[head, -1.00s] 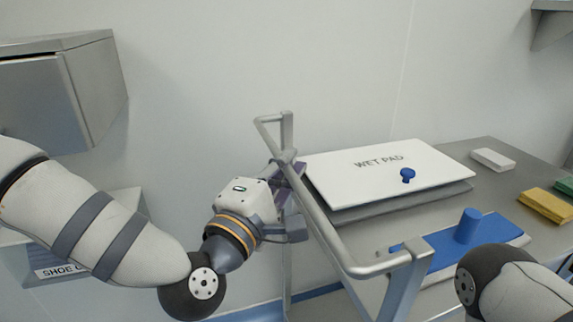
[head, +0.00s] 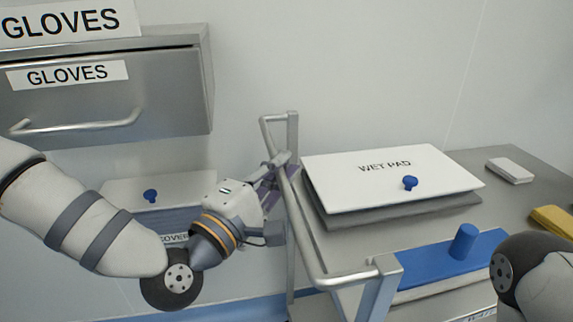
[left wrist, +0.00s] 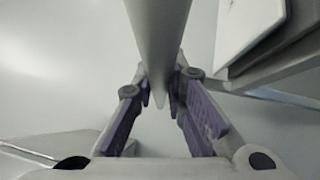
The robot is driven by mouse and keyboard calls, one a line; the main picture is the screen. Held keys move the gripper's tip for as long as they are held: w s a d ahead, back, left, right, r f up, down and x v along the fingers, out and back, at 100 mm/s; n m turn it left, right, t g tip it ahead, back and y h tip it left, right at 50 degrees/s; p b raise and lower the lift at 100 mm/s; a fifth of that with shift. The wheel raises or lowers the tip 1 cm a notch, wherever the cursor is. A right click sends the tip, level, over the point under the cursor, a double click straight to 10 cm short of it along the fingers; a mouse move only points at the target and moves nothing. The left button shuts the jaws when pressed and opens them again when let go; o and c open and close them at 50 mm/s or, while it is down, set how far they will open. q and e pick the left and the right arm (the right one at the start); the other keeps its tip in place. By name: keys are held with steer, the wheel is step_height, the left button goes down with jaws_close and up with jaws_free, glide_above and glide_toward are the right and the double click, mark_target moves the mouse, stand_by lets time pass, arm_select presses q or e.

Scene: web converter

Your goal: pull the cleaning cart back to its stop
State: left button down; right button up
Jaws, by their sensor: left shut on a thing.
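The cleaning cart (head: 335,238) is a steel cart with a tubular push handle on its left side. My left gripper (head: 279,172) is shut on the cart's handle bar (head: 293,205). In the left wrist view the bar (left wrist: 158,40) runs between the purple finger pads of my left gripper (left wrist: 160,100). On the cart top lie a white lid marked WET PAD (head: 390,170) with a blue knob, and a blue flat mop piece (head: 440,265) with a blue peg. Part of my right arm shows at the lower right; its gripper is out of view.
A steel GLOVES cabinet (head: 100,95) with a bar handle hangs on the wall at the left. Below it is a bin with a white lid (head: 165,188) and blue knob. A white block (head: 510,170) and a yellow pad (head: 552,219) lie on the cart at right.

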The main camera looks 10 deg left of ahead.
arm_select(q)
steer(key=shift+a, duration=0.25)
steer(key=c, duration=1.9)
jaws_free()
steer(key=o, duration=0.3)
steer(key=shift+s+a, duration=0.15)
steer(key=shift+a, duration=0.05)
steer(key=v, duration=0.7)
steer(key=shift+s, duration=0.2)
steer(key=shift+a, duration=0.1)
